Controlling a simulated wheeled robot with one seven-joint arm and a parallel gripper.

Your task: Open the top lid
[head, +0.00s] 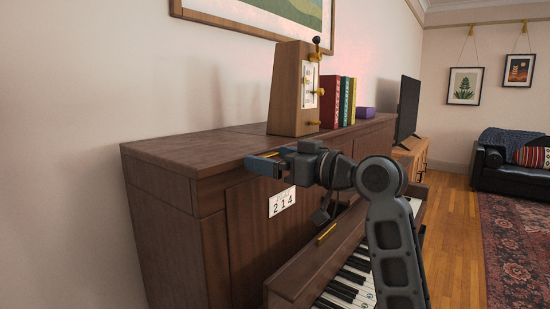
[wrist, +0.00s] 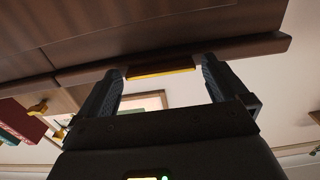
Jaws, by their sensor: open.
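The top lid (head: 185,149) of a dark brown upright piano lies flat and closed, with a seam across it. A yellow strip marks its front edge; in the wrist view this yellow strip (wrist: 162,72) lies between my fingertips. My gripper (head: 262,165) is at that front edge, with blue fingers pointing toward the piano. In the wrist view my gripper (wrist: 163,67) is open, with the fingers wide apart and nothing held. Whether the fingers touch the lid edge I cannot tell.
A wooden metronome (head: 292,90), several upright books (head: 338,102) and a purple box (head: 365,113) stand on the piano top, right of my gripper. The open keyboard (head: 350,280) juts out below. A framed picture (head: 280,14) hangs above. Wooden floor (head: 450,215) is clear at right.

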